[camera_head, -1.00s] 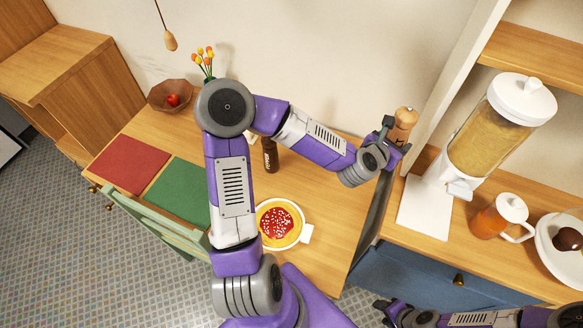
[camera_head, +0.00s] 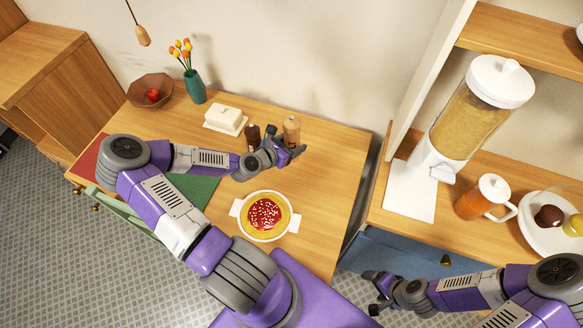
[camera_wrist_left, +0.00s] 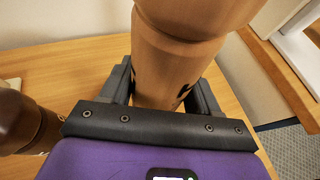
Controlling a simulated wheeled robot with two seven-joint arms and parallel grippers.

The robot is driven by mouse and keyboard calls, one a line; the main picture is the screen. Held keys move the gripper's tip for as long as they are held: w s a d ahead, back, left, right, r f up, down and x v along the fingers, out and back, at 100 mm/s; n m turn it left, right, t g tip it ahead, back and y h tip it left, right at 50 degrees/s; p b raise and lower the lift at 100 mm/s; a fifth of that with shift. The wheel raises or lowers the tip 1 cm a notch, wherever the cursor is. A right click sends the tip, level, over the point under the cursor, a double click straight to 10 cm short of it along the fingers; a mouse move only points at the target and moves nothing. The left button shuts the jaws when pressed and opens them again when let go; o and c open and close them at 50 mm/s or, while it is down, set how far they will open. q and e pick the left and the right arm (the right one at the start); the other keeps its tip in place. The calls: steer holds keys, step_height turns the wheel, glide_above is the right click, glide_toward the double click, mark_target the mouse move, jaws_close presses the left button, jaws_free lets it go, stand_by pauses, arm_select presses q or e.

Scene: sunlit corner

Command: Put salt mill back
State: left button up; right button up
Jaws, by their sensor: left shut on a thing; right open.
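The light wooden salt mill (camera_head: 291,128) is upright near the back of the wooden table in the head view. My left gripper (camera_head: 286,148) is shut on it, and the mill fills the space between the fingers in the left wrist view (camera_wrist_left: 168,70). The gripper hides its base, so I cannot tell whether it touches the table. The dark brown pepper mill (camera_head: 253,137) stands just to its left, and also shows in the left wrist view (camera_wrist_left: 25,125). My right gripper (camera_head: 372,291) is open and empty at the lower right, in front of the blue cabinet.
A white butter dish (camera_head: 225,119), a teal vase (camera_head: 195,87) and a bowl (camera_head: 150,90) stand along the table's back. The counter at right holds a dispenser (camera_head: 468,108) and an orange jug (camera_head: 483,197). The table right of the mill is clear.

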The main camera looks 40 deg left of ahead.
arm_select(q)
step_height(320, 180, down, 10)
steer(key=b, duration=0.2)
steer(key=shift+r+b, duration=0.25)
steer(key=shift+b, duration=0.05)
steer(key=shift+f, duration=0.1)
steer(key=o, duration=1.4)
steer(key=shift+r, duration=0.2)
steer(key=p+v, duration=0.2)
steer(key=v, duration=1)
steer(key=shift+f, duration=0.1)
